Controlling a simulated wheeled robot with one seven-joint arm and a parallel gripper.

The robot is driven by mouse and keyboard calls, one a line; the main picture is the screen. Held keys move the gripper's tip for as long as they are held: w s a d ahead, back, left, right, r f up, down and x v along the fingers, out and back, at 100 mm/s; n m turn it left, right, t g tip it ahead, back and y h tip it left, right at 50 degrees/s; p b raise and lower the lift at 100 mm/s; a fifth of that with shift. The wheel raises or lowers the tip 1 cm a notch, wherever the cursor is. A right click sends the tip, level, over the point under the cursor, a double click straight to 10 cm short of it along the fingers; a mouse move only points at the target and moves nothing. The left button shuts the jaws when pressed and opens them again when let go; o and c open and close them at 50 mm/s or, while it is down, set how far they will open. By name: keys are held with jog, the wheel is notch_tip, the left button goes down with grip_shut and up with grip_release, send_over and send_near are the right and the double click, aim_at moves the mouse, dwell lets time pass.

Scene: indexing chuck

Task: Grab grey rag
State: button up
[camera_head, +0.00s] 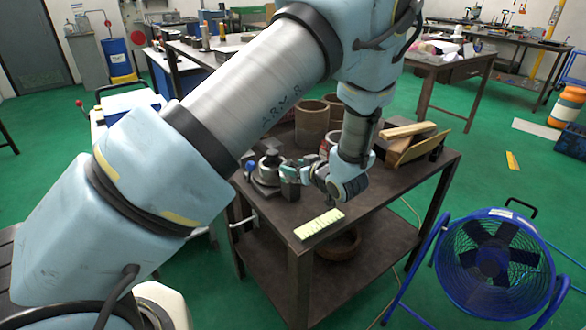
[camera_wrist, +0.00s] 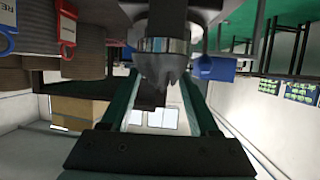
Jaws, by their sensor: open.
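I cannot pick out a grey rag with certainty in either view. My gripper (camera_head: 298,172) is low over the left part of the dark metal table (camera_head: 372,207), beside a grey metal chuck (camera_head: 268,172). In the wrist view my gripper (camera_wrist: 160,92) shows two teal-edged fingers spread apart, with no thing clearly held. A metal part with a shiny ring (camera_wrist: 163,46) shows at and beyond the fingertips; I cannot tell whether they touch it. My arm hides part of the table's left and back.
A pale green strip (camera_head: 320,224) lies at the table's front edge. Brown cylinders (camera_head: 311,123) stand at the back, and wooden pieces (camera_head: 408,140) lie at the right. A blue fan (camera_head: 494,255) stands on the floor at right. The table's right front is clear.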

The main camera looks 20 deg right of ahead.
jog(key=shift+c, duration=0.3)
grip_shut()
dwell(0.3)
